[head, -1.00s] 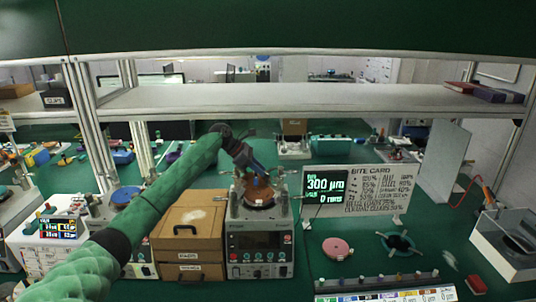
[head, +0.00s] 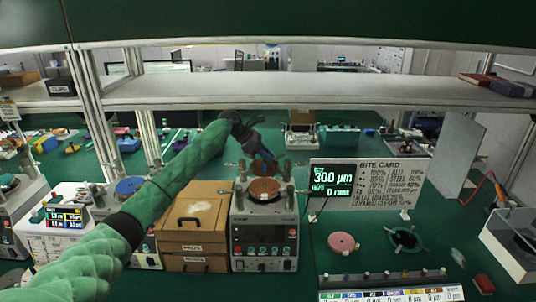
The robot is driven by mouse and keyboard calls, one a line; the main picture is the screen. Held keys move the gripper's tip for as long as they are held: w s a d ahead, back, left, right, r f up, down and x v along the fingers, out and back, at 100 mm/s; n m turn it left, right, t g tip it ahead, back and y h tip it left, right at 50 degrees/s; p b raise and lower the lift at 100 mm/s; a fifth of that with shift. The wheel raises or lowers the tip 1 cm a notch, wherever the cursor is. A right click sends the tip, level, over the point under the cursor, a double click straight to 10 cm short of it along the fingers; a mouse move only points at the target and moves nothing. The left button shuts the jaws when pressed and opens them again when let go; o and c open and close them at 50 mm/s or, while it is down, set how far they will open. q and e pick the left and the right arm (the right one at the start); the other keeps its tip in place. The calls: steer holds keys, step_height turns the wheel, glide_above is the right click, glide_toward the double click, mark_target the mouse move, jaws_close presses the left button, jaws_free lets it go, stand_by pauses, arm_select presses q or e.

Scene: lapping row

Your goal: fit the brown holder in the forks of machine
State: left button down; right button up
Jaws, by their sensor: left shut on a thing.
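The machine (head: 264,225) is a grey box with buttons, a dark front panel and upright posts on top. A round brown-orange plate (head: 264,190) lies on its top between the posts. My left gripper (head: 266,164) reaches in from the left and points down just above the back of this plate. It is shut on a small brown piece, the holder (head: 258,168), which is mostly hidden by the fingers. I cannot tell whether the holder touches the plate or the forks. My right gripper is out of view.
Wooden drawer boxes (head: 193,228) stand close at the machine's left. A display (head: 333,180) and a bite card board (head: 391,185) stand at its right. A shelf (head: 300,90) spans above.

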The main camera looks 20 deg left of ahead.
arm_select(q)
steer(key=shift+f, duration=2.8)
steer(key=shift+s+f+p, duration=0.1)
steer(key=shift+f+p, duration=0.25)
steer(key=shift+f, duration=0.7)
stand_by(0.3)
steer(key=c, duration=1.1)
jaws_free()
steer(key=shift+f, duration=0.1)
steer(key=shift+o, duration=0.2)
steer(key=shift+f, duration=0.1)
